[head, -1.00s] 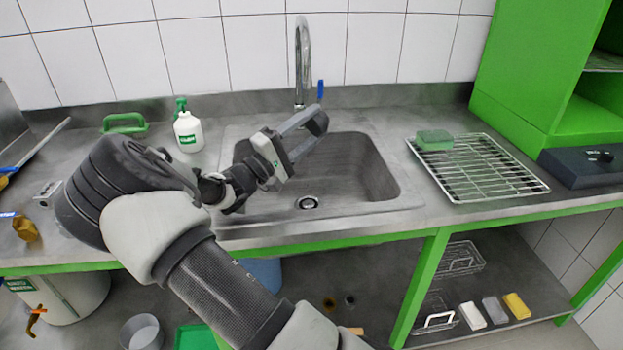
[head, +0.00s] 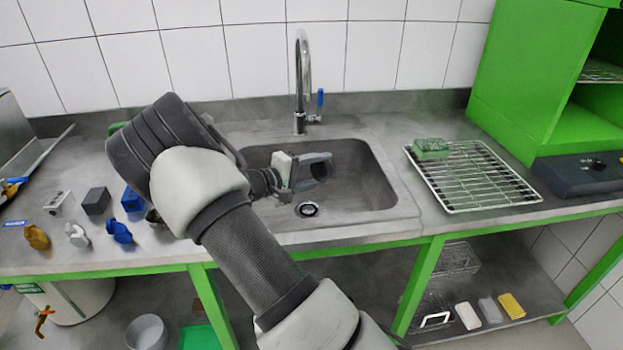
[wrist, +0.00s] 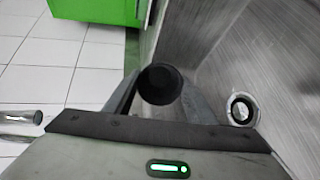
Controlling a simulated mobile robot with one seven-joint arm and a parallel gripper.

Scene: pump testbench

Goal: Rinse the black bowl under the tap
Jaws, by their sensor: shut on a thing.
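My gripper (head: 318,168) is low in the sink basin (head: 375,185), above and right of the drain (head: 307,209) in the head view. In the wrist view a dark round thing (wrist: 160,84), seemingly the black bowl, is held between the two fingers. In the head view its shape is hard to make out against the fingers. The tap (head: 302,75) rises behind the basin, its blue lever (head: 320,98) upright at its right side. My gripper is in front of and below the spout. No water stream shows.
A drying rack (head: 490,185) with a green sponge (head: 431,146) lies right of the sink. Several small parts, including a black block (head: 96,201) and a yellow-brown piece (head: 37,237), sit on the left counter. The green cabinet (head: 525,75) bounds the right.

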